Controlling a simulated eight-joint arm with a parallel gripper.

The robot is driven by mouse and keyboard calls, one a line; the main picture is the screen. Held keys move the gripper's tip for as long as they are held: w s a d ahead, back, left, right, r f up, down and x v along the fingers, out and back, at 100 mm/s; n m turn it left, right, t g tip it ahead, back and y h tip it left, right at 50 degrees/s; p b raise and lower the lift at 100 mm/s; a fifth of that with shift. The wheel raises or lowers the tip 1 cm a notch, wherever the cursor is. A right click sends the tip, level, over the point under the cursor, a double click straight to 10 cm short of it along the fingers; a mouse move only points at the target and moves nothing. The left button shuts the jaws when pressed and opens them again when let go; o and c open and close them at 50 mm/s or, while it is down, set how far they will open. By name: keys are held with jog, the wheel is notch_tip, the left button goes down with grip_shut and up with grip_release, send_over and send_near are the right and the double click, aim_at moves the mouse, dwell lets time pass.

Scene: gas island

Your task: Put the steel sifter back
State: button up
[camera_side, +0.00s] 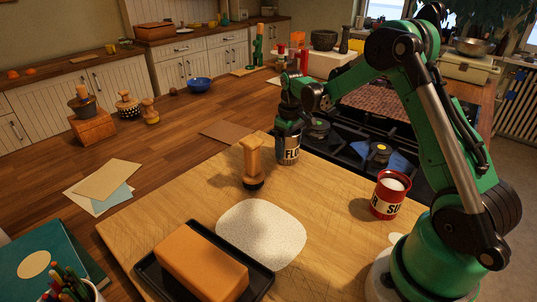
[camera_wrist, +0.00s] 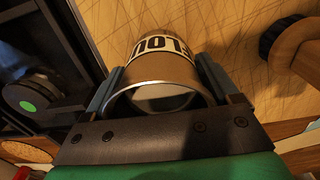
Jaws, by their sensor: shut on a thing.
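A wooden-handled tool (camera_side: 252,165) stands left of the sifter. A white powdery patch (camera_side: 262,235), a butter block (camera_side: 200,265) on a dark tray and a red sugar tin (camera_side: 385,205) are on the board. The stove (camera_side: 345,150) lies behind. The board's left part is clear.

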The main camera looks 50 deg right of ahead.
jog(key=shift+f, duration=0.1)
jog(key=o, duration=1)
notch_tip(320, 180, up, 12)
jog(key=shift+f, duration=0.15)
jog(key=shift+a+r, duration=0.1)
jog(key=shift+r, duration=0.15)
jog(key=s+a+t, duration=0.2)
jog(key=s+a, duration=0.1)
jog(key=a, duration=0.2)
jog(key=s+a+t, duration=0.2)
jog(key=s+a, duration=0.2)
jog(key=a, duration=0.2)
jog(key=s+a+t, duration=0.3)
jog(key=s+a, duration=0.1)
jog(key=a, duration=0.1)
jog(key=shift+a+f, duration=0.15)
jog(key=shift+f, duration=0.05)
